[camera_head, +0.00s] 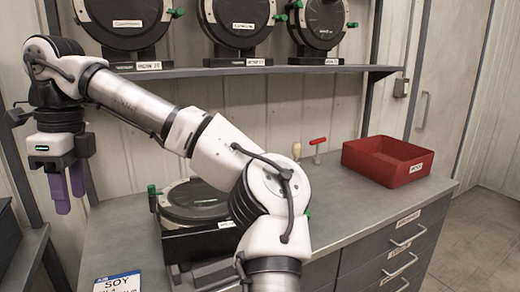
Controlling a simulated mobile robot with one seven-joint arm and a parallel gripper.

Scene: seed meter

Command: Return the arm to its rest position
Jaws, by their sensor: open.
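My arm (208,138) rises from the bottom of the view and reaches up and to the left. My gripper (67,190) hangs at the far left with its purple fingers pointing down. It is open, with nothing seen between its fingers. It is left of the counter and apart from the things on it.
A grey counter (345,207) holds a black round device (193,203), partly hidden by my arm, a red bin (388,160) and a red-handled tool (317,147). A shelf (270,70) above bears several black discs. A blue-white SOY sign (118,283) is at bottom left.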

